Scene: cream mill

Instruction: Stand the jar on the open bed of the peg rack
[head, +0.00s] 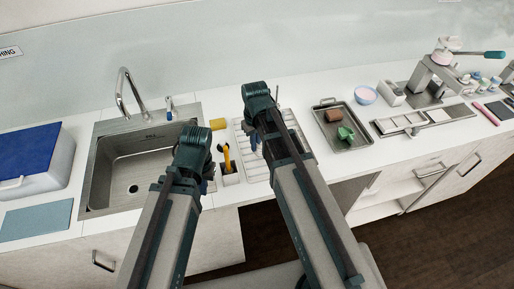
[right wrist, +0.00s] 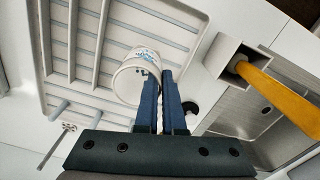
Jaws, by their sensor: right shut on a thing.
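The white jar (right wrist: 136,78) with blue print is in the right wrist view, at the left side of my right gripper's fingers (right wrist: 161,80). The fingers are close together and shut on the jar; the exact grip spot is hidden. The pale peg rack (right wrist: 52,88) with its parallel bars lies behind and below the jar; I cannot tell if they touch. In the head view the peg rack (head: 296,122) is partly covered by my right gripper (head: 256,141), and the jar is mostly hidden. My left gripper (head: 208,182) is by the sink's right front; its jaws are unclear.
A utensil holder (head: 230,177) with a yellow handle stands between sink (head: 100,152) and rack. A yellow cup-like thing (head: 217,124) is behind it. Right of the rack is a metal tray (head: 365,139) with brown and green things. A blue-lidded box (head: 30,158) stands far left.

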